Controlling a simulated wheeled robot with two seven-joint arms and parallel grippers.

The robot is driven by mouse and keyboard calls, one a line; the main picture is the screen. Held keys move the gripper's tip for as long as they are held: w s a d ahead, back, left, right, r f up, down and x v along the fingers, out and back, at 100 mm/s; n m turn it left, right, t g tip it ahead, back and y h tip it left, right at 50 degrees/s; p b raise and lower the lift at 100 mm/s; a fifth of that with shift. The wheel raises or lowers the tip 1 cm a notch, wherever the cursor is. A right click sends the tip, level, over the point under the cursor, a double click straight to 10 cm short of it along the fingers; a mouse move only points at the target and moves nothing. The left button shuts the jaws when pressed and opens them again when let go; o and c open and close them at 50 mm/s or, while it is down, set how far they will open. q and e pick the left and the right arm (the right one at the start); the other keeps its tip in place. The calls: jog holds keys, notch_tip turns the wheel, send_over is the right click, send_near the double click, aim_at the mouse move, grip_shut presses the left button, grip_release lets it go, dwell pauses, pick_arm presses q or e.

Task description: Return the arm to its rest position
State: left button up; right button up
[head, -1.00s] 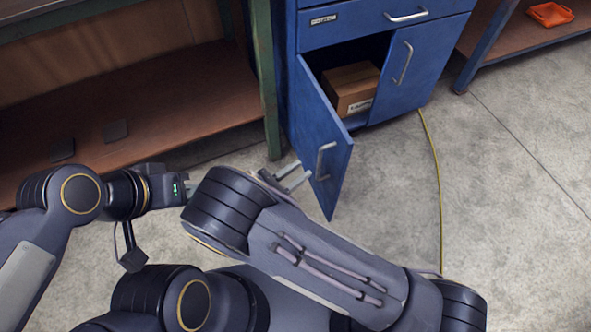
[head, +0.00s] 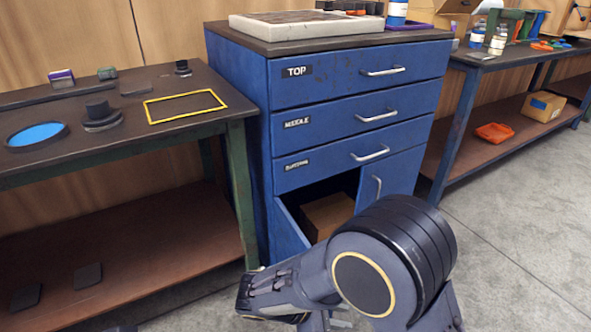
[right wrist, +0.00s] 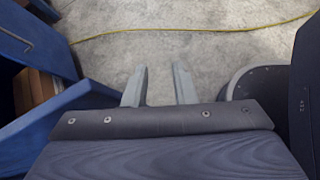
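My right arm crosses the lower middle of the head view, in front of the blue cabinet (head: 330,135). My right gripper (right wrist: 159,85) shows in the right wrist view with its two grey fingers apart and nothing between them, over the grey floor. In the head view the arm hides most of the gripper. My left gripper is out of view. The cabinet's lower left door (head: 288,236) stands open, with a cardboard box (head: 326,214) inside. The lower right door (head: 388,183) looks shut.
A yellow cable (right wrist: 200,29) lies on the floor. Open floor (head: 530,240) lies at the right.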

jog(key=s+d+r+m+t+y, duration=0.4)
jog(key=s+d+r+m+y, duration=0.85)
jog(key=m, duration=0.75)
notch_tip(320, 180, up, 32)
jog(key=y+p, duration=0.1)
jog(key=p, duration=3.1)
jog(key=shift+s+a+f, duration=0.2)
jog(key=shift+s+a, duration=0.05)
jog(key=shift+a, duration=0.05)
jog(key=shift+o, duration=0.5)
jog(key=shift+f, duration=0.1)
